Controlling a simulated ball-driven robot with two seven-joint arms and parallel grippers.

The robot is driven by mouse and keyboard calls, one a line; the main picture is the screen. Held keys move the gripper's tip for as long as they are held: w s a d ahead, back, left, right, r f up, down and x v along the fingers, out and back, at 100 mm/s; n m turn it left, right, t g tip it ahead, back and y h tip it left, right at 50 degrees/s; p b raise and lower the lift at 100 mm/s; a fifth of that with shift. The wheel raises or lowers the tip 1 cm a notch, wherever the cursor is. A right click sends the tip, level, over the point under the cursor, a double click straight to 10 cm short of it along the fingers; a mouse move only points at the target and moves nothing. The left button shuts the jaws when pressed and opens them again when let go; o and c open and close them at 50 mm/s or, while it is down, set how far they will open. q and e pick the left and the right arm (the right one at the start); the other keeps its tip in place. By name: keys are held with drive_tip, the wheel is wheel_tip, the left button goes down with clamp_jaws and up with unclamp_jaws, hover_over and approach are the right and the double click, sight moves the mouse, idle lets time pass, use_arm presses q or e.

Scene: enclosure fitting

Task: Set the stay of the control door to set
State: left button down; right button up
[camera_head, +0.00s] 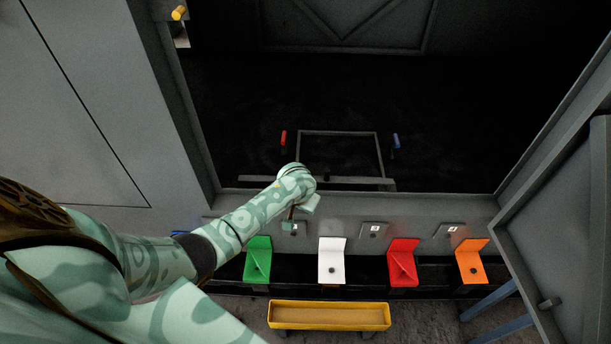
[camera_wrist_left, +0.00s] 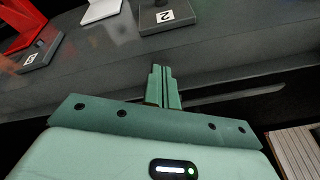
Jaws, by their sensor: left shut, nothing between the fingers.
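An open grey door panel (camera_head: 570,215) stands at the right side of the dark enclosure opening; I cannot tell whether it is the control door. No part can be clearly made out as its stay. My left arm reaches in from the left. My left gripper (camera_head: 291,215) points down over the grey front ledge, above the green and white flaps. In the left wrist view the gripper (camera_wrist_left: 164,85) has its two fingers together, with nothing between them. A thin dark bar (camera_wrist_left: 240,94) lies just beyond the fingers on the right. My right gripper is out of view.
Numbered plates sit along the ledge, one marked 2 (camera_wrist_left: 165,17). Below them are green (camera_head: 258,259), white (camera_head: 332,260), red (camera_head: 402,261) and orange (camera_head: 471,261) flaps. A yellow tray (camera_head: 330,325) is in front. A grey frame (camera_head: 339,133) stands inside the dark opening.

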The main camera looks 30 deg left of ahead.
use_arm(q)
drive_tip(key=w+a+r+n, duration=0.5)
drive_tip(key=w+a+r, duration=0.1)
drive_tip(key=w+r, duration=0.4)
drive_tip(key=shift+w+r+b, duration=0.15)
drive_tip(key=shift+w+b, duration=0.2)
drive_tip(key=shift+w, duration=0.35)
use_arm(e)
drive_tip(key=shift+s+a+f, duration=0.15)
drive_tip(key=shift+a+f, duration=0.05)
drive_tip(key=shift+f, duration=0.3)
